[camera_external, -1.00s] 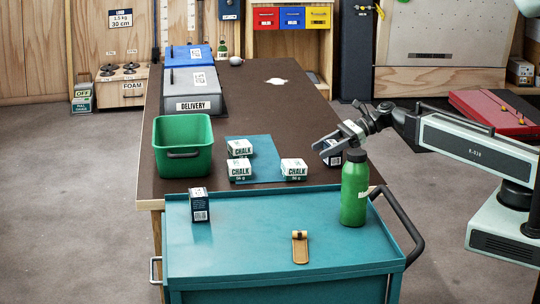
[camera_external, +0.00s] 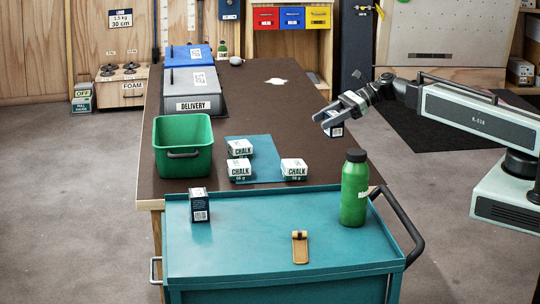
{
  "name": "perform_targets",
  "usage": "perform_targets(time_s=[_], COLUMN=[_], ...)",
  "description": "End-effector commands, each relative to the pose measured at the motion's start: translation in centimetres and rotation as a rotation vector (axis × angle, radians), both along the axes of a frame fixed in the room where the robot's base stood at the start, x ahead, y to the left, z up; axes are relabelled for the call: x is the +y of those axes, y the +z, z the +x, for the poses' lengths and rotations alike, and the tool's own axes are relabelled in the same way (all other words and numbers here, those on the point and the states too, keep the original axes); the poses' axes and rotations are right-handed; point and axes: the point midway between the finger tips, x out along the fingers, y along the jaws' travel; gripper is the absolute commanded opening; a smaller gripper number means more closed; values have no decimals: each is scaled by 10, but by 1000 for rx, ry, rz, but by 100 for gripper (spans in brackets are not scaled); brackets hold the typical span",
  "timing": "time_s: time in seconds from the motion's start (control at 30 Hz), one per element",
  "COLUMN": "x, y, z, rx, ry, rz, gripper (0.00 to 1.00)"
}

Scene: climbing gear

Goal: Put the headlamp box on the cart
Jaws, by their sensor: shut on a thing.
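My gripper (camera_external: 338,113) is shut on a small dark box with a white label (camera_external: 335,129). It holds the box in the air above the right side of the brown table, behind the green bottle. The fingers cover part of the box, and its print is too small to read, so I cannot confirm that it is the headlamp box. The teal cart (camera_external: 250,245) stands in front of the table. A similar dark box (camera_external: 199,205) stands upright at the cart's back left.
On the cart are a green bottle (camera_external: 354,190) at back right and a tan strap-like item (camera_external: 300,248) at front; its middle is clear. Several chalk boxes (camera_external: 239,170), a green bin (camera_external: 183,148) and a grey delivery box (camera_external: 193,90) are on the table (camera_external: 240,105).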

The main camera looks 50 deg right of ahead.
Motion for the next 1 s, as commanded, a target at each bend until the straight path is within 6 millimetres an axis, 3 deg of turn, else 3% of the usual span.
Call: perform_targets(time_s=[0.17, 0.37, 0.47, 0.63, 0.77, 1.0], x=[7, 60, 99, 190, 270, 409], y=[0, -1, -2, -3, -3, -5], z=[16, 23, 24, 16, -4, -68], rx=[-1, -1, 0, 0, 1, 4], ry=[53, 164, 237, 394, 529, 754], rz=[-2, -2, -2, 0, 1, 3], gripper=[8, 8, 8, 8, 8, 8])
